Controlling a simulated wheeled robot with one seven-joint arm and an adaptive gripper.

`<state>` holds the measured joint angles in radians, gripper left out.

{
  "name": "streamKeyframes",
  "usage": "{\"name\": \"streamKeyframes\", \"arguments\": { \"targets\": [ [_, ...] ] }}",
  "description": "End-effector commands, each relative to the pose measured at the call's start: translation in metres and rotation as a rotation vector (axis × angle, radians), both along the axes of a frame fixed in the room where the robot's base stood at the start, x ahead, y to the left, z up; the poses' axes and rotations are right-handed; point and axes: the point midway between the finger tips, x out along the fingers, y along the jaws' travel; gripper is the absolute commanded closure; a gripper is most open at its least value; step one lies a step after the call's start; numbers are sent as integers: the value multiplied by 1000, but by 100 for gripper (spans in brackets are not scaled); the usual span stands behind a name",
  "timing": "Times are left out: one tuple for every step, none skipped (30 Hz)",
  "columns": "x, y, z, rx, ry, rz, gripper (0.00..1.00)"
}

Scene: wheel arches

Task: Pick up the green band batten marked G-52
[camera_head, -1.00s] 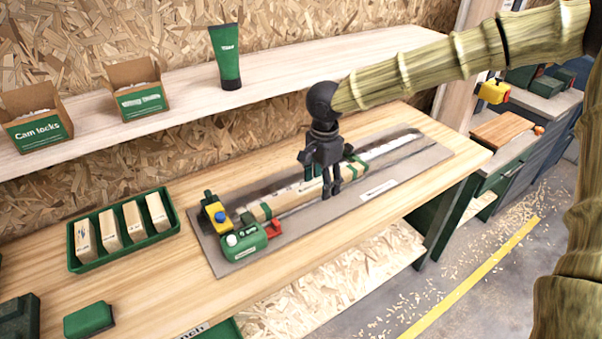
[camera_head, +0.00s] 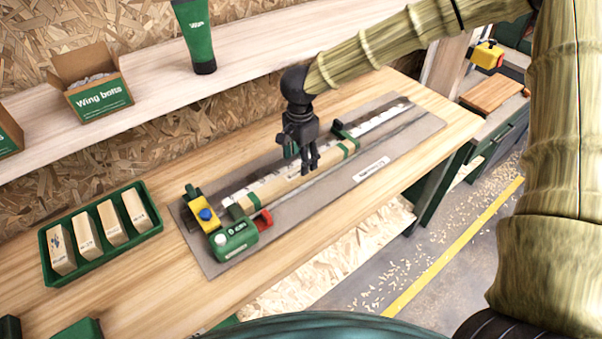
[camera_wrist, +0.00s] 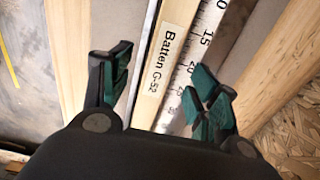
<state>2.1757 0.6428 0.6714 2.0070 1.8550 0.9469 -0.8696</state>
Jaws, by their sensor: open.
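The batten marked G-52 (camera_head: 285,187) is a pale wooden strip with green bands near its ends. It lies along the grey measuring plate (camera_head: 413,136), beside a white ruler strip. In the wrist view the batten (camera_wrist: 176,35) shows its printed label "Batten G-52" between my fingers. My gripper (camera_head: 309,166) points down over the middle of the batten; its open fingers also show in the wrist view (camera_wrist: 160,90), one on each side of the batten. I cannot tell whether they touch it.
A green and yellow clamp unit (camera_head: 234,238) with a red part stands at the plate's left end. A small green block (camera_head: 345,131) stands at the far edge. A green tray (camera_head: 52,263) holds several wooden blocks. The shelf (camera_head: 150,95) carries boxes and a tube.

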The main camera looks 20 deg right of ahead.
Motion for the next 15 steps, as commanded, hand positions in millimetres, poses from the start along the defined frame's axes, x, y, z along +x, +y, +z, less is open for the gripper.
{"name": "streamKeyframes", "arguments": {
  "targets": [
    [1, -1, -4, 0, 3, 0, 39],
    [1, -1, -7, 0, 4, 0, 39],
    [1, -2, -11, -1, 5, -1, 39],
    [1, -3, -14, -1, 5, -1, 39],
    [1, -4, -17, 0, 3, -2, 39],
    [0, -5, -22, 0, 3, -2, 39],
    [0, -6, -25, 0, 3, -3, 39],
    [0, -7, -30, 0, 4, -4, 39],
    [1, -6, -35, 0, 2, -4, 39],
    [2, -7, -38, 0, 2, -4, 39],
    [2, -7, -41, -1, 2, -4, 39],
    [2, -7, -44, -1, 3, -4, 39],
    [2, -6, -47, 0, 3, -4, 39],
    [3, -6, -48, 0, 3, -3, 39],
    [3, -6, -50, 0, 3, -3, 39]
  ]
}}
